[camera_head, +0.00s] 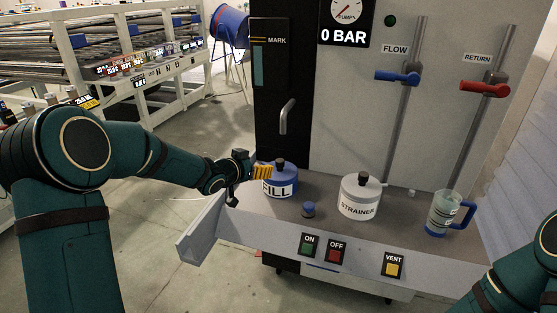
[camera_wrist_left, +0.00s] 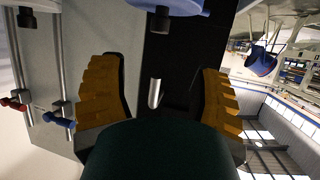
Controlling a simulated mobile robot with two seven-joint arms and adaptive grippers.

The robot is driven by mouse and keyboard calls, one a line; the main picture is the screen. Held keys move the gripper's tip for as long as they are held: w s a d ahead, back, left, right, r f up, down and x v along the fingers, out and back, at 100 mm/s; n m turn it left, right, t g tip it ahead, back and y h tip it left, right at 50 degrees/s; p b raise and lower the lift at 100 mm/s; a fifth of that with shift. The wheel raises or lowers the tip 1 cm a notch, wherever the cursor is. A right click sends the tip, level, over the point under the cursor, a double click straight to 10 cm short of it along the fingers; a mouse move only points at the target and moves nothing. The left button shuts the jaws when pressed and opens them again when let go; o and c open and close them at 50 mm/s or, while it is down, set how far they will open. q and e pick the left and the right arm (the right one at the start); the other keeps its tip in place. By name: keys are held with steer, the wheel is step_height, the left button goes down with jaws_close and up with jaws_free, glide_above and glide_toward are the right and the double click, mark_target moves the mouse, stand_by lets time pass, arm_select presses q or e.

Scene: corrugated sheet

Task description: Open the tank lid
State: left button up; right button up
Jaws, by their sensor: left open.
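The blue tank (camera_head: 283,185) marked FILL stands at the back left of the grey shelf. Its lid has a black knob (camera_head: 279,163) and looks closed. My left gripper (camera_head: 263,172) is at the tank's left side, close to the lid; whether it touches cannot be told. In the left wrist view the blue lid (camera_wrist_left: 185,6) and its black knob (camera_wrist_left: 161,20) show at the top edge, beyond the open orange fingers (camera_wrist_left: 158,95). Nothing is between the fingers. My right arm shows at the lower right, but its gripper is out of view.
A white STRAINER pot (camera_head: 360,196) with a black knob stands right of the tank, with a small blue cap (camera_head: 308,209) between. A blue-handled mug (camera_head: 441,214) is farther right. The shelf front (camera_head: 335,246) carries ON, OFF and VENT buttons. A metal spout (camera_head: 287,117) is above the tank.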

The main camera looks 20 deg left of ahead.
mark_target(278, 162)
arm_select(q)
steer(key=b+x, duration=0.1)
steer(key=x, duration=1.2)
steer(key=shift+w+d+f, duration=0.15)
steer(key=shift+w+f, duration=0.05)
steer(key=shift+w, duration=0.15)
jaws_close()
